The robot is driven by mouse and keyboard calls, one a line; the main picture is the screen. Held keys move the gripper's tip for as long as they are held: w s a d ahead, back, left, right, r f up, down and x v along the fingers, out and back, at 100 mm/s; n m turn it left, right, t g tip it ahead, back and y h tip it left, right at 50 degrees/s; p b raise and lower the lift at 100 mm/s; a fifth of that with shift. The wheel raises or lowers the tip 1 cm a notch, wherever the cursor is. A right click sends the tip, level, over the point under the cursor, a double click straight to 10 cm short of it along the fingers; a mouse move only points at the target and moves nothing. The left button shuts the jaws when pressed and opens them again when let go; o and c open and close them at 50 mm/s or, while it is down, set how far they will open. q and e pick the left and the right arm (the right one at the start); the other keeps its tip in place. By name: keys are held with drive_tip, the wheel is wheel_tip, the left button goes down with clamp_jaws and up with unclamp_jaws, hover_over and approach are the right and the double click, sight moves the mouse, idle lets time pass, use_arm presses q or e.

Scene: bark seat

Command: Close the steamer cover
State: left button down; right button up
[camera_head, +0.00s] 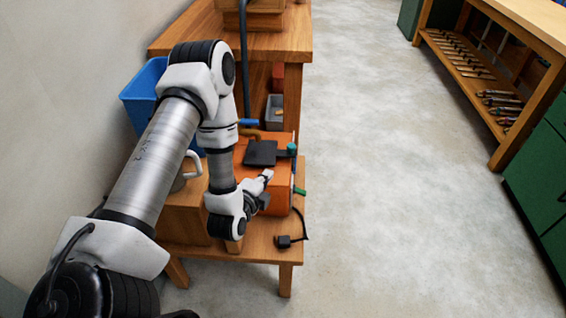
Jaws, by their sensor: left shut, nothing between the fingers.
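The steamer looks like an orange box (280,200) on a low wooden stand. A dark, flat flap (260,153), probably its cover, is at the top of the box with a teal knob (291,149) beside it. I cannot tell how far the flap is raised. My left gripper (264,188) is shut and empty in front of the orange box, below the dark flap in the picture. My arm and gripper hide part of the box. I cannot tell whether the gripper touches it. My right gripper is not in view.
A pale mug (191,170) stands behind my left arm. A black plug with a cord (284,241) lies on the stand's front. A blue bin (146,85) and a wooden workbench (283,40) stand behind. The floor (400,200) to the right is clear.

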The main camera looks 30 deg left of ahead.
use_arm(q)
wheel_tip(320, 180, down, 2)
drive_tip(key=w, duration=0.2)
drive_tip(key=b, duration=0.1)
approach(289, 146)
drive_tip(key=f, duration=0.3)
drive_tip(key=shift+w+d+f, duration=0.15)
drive_tip(key=shift+w+d, duration=0.2)
drive_tip(key=shift+w, duration=0.05)
drive_tip(key=w, duration=0.2)
drive_tip(key=w+a, duration=0.1)
drive_tip(key=shift+w+b, duration=0.3)
drive_tip(key=shift+w, duration=0.1)
drive_tip(key=shift+w+a, duration=0.1)
drive_tip(key=shift+w, duration=0.45)
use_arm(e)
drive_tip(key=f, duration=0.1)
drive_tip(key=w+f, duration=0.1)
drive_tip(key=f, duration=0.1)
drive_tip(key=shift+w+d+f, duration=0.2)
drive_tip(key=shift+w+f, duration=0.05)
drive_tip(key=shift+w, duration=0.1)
